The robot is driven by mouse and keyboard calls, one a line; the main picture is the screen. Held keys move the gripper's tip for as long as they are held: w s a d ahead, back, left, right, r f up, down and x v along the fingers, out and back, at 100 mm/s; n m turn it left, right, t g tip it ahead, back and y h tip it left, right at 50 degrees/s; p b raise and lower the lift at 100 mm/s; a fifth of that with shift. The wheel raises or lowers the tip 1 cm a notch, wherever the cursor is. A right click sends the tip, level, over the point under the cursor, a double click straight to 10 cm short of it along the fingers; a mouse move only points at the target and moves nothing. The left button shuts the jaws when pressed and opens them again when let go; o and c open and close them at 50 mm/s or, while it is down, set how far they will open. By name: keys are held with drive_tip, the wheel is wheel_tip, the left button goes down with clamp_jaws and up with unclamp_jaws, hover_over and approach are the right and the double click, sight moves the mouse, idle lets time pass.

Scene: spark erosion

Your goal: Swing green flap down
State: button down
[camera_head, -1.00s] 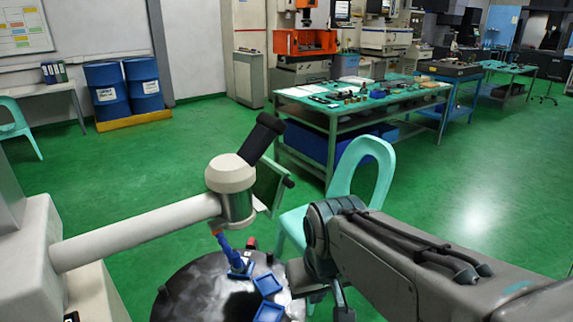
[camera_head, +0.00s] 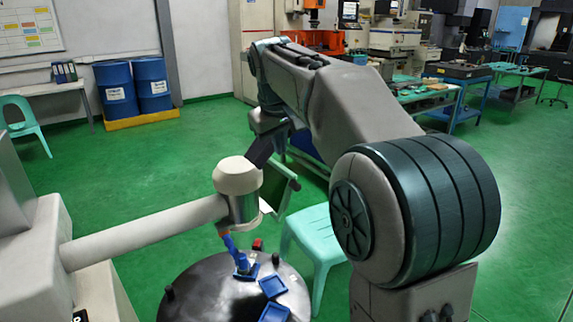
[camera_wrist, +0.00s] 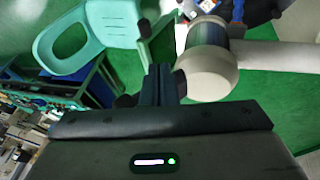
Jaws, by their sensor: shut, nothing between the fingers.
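The green flap (camera_head: 276,190) is a dark green panel with a dark knob on its right edge. It hangs beside the cream machine head (camera_head: 238,176), on its right, and stands tilted. In the wrist view the flap (camera_wrist: 161,42) is a narrow green strip just beyond my fingers, left of the cream head (camera_wrist: 207,68). My gripper (camera_wrist: 160,72) is shut and empty, its fingertips pointing toward the flap. In the head view my arm reaches above the flap and head; the fingertips cannot be made out there. Whether they touch the flap is unclear.
A round dark table (camera_head: 215,290) with blue parts sits below the head. A pale green chair (camera_head: 318,236) stands right of the flap. The head's white arm (camera_head: 140,230) extends left. A green workbench stands behind my arm. Open green floor lies behind at left.

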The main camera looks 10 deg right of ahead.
hover_over(292, 185)
drive_tip(key=s+a, duration=0.2)
drive_tip(key=a, duration=0.1)
wheel_tip(292, 185, down, 9)
drive_tip(key=shift+w+d+f, duration=0.2)
drive_tip(key=shift+d+f, duration=0.45)
drive_tip(key=shift+w+d+f, duration=0.15)
drive_tip(key=shift+d+f, duration=0.45)
drive_tip(key=shift+f, duration=0.05)
drive_tip(key=shift+p, duration=0.3)
